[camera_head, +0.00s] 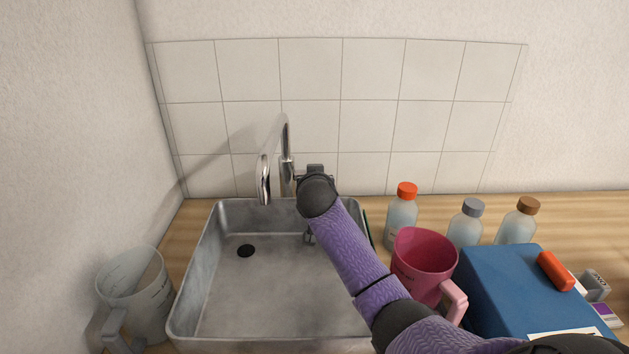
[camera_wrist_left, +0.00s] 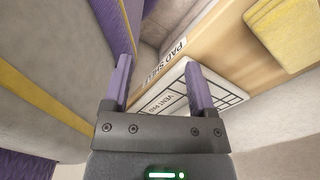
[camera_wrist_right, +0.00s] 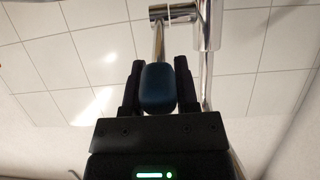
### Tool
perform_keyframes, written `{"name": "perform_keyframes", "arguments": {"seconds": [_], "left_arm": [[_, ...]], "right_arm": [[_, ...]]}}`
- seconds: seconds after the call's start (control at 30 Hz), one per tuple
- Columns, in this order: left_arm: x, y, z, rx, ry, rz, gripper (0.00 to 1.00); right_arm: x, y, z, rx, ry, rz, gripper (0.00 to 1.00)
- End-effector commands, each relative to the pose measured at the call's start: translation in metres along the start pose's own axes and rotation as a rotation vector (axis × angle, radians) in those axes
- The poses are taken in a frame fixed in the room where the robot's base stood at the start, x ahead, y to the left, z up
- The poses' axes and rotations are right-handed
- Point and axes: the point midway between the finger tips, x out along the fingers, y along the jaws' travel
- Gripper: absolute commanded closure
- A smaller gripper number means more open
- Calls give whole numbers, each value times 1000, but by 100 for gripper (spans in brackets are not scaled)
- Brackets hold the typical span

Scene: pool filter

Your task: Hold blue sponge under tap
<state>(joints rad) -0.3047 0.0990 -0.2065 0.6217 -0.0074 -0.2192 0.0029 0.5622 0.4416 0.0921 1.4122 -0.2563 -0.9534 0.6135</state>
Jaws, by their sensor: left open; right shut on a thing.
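The blue sponge (camera_wrist_right: 158,88) is dark blue and sits between the two black fingers of my right gripper (camera_wrist_right: 158,85) in the right wrist view. The chrome tap (camera_head: 286,150) stands at the back of the metal sink (camera_head: 245,300), its spout curving down over it. In the right wrist view, chrome tap parts (camera_wrist_right: 207,25) rise just beyond and above the sponge; I cannot tell whether they touch. In the head view, my wrist beside the tap hides the sponge. My left gripper (camera_wrist_left: 160,82) is open and empty, seen only in the left wrist view.
A clear jug (camera_head: 137,290) stands left of the sink. Right of it are a pink jug (camera_head: 425,250), several capped bottles (camera_head: 465,225) and a blue box (camera_head: 530,290) bearing an orange cylinder (camera_head: 555,271). The left wrist view shows a shelf label (camera_wrist_left: 165,65) and yellow pad (camera_wrist_left: 285,30).

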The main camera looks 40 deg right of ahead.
Motion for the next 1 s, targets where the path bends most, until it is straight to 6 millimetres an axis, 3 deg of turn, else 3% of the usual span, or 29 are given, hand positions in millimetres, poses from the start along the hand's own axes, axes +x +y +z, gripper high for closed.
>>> {"name": "perform_keyframes", "arguments": {"seconds": [0.13, 0.4, 0.63, 0.97, 1.0], "left_arm": [[-12, -1, -2, 1, 4, -1, 27], [-83, -4, -12, 1, 21, -8, 27], [-86, -1, -12, -5, 18, -4, 27], [-85, 1, -13, -2, 19, 0, 27], [-85, 1, -13, -1, 20, 0, 27]], "right_arm": [[-3, 0, -6, 2, -23, 0, 100], [-6, 0, -37, 4, -251, 2, 100], [3, 0, -41, 1, -381, 0, 100], [4, 0, -40, 0, -391, -2, 100], [4, 0, -40, 0, -391, -2, 56]]}}
